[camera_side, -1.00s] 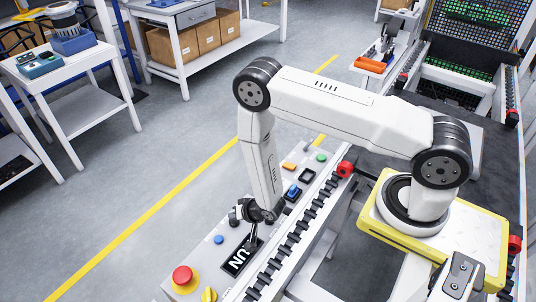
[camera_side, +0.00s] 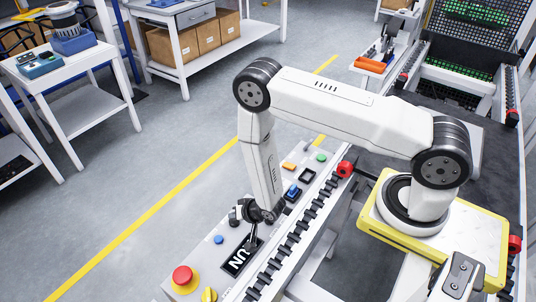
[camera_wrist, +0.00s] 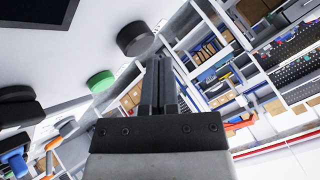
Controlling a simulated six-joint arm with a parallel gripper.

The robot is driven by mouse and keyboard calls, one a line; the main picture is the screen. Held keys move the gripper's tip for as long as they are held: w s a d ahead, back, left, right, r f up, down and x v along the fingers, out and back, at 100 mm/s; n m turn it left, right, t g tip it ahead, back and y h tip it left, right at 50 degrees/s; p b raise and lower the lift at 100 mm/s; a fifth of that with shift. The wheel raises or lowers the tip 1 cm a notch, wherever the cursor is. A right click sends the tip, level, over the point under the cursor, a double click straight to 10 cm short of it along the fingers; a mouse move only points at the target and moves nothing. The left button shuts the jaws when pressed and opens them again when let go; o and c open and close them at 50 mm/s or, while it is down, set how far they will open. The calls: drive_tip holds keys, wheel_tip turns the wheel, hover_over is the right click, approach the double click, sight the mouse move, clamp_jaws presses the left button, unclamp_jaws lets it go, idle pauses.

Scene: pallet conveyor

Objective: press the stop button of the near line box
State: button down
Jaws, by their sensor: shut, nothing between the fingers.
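The light grey box top (camera_side: 203,257) along the conveyor carries a large red mushroom button (camera_side: 182,275) on a yellow base, a black RUN display (camera_side: 240,257) and a small blue button (camera_side: 218,239). My gripper (camera_wrist: 158,65) is shut and empty, pointing toward the box top. In the wrist view a dark round button (camera_wrist: 135,38) sits just beyond and left of the fingertips, with a green button (camera_wrist: 100,82) to its left. In the side view my wrist hides part of this area.
A yellow knob (camera_side: 209,295) stands near the mushroom button. Farther along the box are a blue switch (camera_side: 294,190), an orange button (camera_side: 288,166) and a green button (camera_side: 321,157). The black toothed conveyor rail (camera_side: 290,240) runs close beside the box. Open floor lies left.

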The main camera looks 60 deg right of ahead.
sight(236, 222)
drive_tip(key=shift+f, duration=0.95)
idle(1.1)
drive_tip(key=shift+r, duration=0.15)
idle(0.3)
drive_tip(key=shift+r, duration=0.85)
drive_tip(key=shift+r, duration=2.5)
